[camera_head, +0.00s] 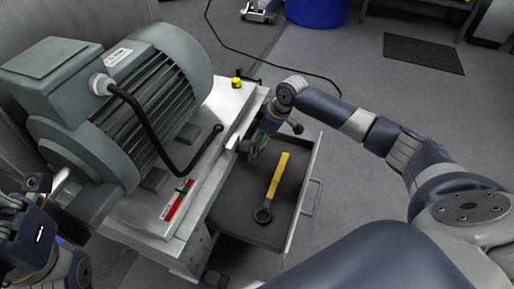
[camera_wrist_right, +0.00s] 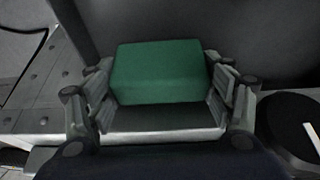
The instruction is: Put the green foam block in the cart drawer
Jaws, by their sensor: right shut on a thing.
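The green foam block (camera_wrist_right: 158,72) sits between the fingers of my right gripper (camera_wrist_right: 165,100) in the right wrist view. The gripper is shut on it. In the head view my right gripper (camera_head: 256,144) is at the far end of the open cart drawer (camera_head: 232,196), close to the cart's side; the block is mostly hidden there by the gripper. I cannot tell if the block touches the drawer floor. My left gripper (camera_head: 36,190) is at the left edge beside the motor, and its fingers are not clear.
A yellow-handled wrench (camera_head: 276,178) lies in the drawer. A large grey motor (camera_head: 130,105) stands on the cart top, with a red and green item (camera_head: 180,198) near its front edge. A yellow button (camera_head: 236,82) is at the back corner. Floor right of the drawer is clear.

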